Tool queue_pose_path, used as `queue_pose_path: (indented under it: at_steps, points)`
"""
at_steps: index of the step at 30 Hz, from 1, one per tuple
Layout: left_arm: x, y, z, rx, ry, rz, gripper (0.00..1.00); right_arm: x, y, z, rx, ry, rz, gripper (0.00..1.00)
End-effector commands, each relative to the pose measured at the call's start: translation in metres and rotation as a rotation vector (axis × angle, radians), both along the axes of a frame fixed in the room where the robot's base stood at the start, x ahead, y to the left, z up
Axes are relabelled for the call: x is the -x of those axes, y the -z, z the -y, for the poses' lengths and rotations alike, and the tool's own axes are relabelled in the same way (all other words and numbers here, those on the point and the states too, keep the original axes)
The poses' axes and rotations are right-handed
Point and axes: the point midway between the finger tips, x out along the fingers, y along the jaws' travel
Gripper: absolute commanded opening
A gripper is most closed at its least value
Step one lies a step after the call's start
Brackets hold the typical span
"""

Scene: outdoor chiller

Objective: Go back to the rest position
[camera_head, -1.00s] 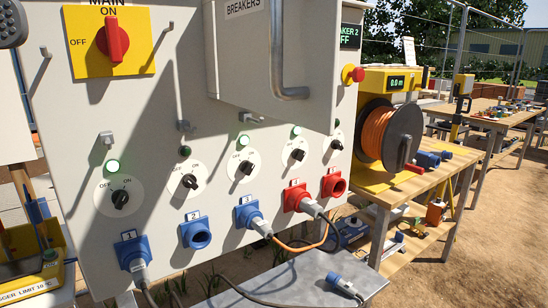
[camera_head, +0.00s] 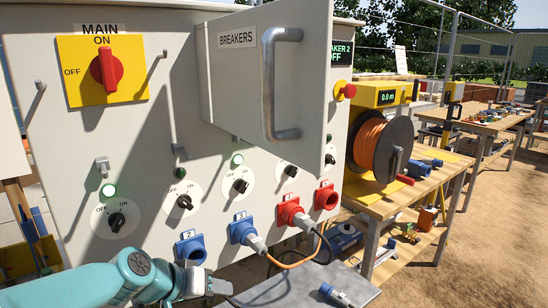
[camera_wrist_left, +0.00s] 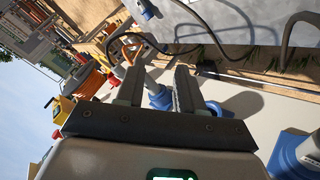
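My left arm (camera_head: 130,278) enters the head view at the bottom left, and its gripper (camera_head: 207,284) is in front of the lower panel, below blue socket 2 (camera_head: 190,250). In the left wrist view its two dark fingers (camera_wrist_left: 158,82) are spread apart with nothing held between them; a blue socket (camera_wrist_left: 160,98) shows behind the gap. The right gripper is in neither view. The panel (camera_head: 75,130) has a red main switch (camera_head: 104,67) on a yellow plate.
The grey breaker door (camera_head: 235,85) stands open, jutting from the panel. Plugs sit in blue socket 3 (camera_head: 242,230) and a red socket (camera_head: 290,212), with cables hanging. A loose blue plug (camera_head: 335,294) lies on the grey shelf (camera_head: 290,290). A cable reel (camera_head: 372,148) stands right.

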Motion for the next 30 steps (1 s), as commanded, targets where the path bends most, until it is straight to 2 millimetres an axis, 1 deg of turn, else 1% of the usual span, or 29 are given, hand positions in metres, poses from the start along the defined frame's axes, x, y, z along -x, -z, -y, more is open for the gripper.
queue_pose_path:
  at_steps: [1, 2, 3, 4, 5, 6, 8, 9, 11, 12, 15, 18, 19, 22, 30]
  points:
    - [0.006, 0.041, -0.002, -0.03, -0.024, -0.078, 0.37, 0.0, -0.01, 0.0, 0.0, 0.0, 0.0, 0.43]
    - [0.011, 0.066, -0.004, -0.049, -0.04, -0.115, 0.37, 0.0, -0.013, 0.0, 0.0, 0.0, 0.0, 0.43]
    - [0.021, 0.098, -0.006, -0.073, -0.059, -0.164, 0.37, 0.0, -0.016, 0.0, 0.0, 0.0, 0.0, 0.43]
    - [0.03, 0.122, -0.008, -0.091, -0.07, -0.202, 0.37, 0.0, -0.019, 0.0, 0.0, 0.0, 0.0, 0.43]
    - [0.041, 0.145, -0.009, -0.109, -0.081, -0.237, 0.37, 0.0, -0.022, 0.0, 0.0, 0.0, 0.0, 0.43]
    - [0.058, 0.175, -0.011, -0.129, -0.093, -0.286, 0.37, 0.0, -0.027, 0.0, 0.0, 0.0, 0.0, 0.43]
    - [0.089, 0.214, -0.012, -0.158, -0.103, -0.354, 0.37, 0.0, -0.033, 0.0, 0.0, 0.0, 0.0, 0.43]
    - [0.113, 0.237, -0.012, -0.172, -0.106, -0.397, 0.37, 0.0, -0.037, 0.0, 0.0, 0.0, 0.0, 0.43]
    - [0.149, 0.265, -0.011, -0.185, -0.108, -0.459, 0.37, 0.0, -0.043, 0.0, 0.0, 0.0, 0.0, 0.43]
    - [0.173, 0.279, -0.009, -0.189, -0.107, -0.494, 0.37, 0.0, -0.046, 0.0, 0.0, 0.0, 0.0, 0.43]
    - [0.225, 0.3, -0.003, -0.185, -0.101, -0.565, 0.37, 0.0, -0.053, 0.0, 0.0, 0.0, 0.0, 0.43]
    - [0.257, 0.309, 0.002, -0.174, -0.097, -0.608, 0.37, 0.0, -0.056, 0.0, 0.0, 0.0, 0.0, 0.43]
    - [0.264, 0.31, 0.003, -0.17, -0.096, -0.614, 0.37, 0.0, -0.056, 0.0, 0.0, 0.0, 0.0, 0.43]
    - [0.274, 0.312, 0.005, -0.164, -0.095, -0.625, 0.37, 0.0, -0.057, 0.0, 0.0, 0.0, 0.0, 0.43]
    - [0.274, 0.313, 0.005, -0.165, -0.096, -0.625, 0.37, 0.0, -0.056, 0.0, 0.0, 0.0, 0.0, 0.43]
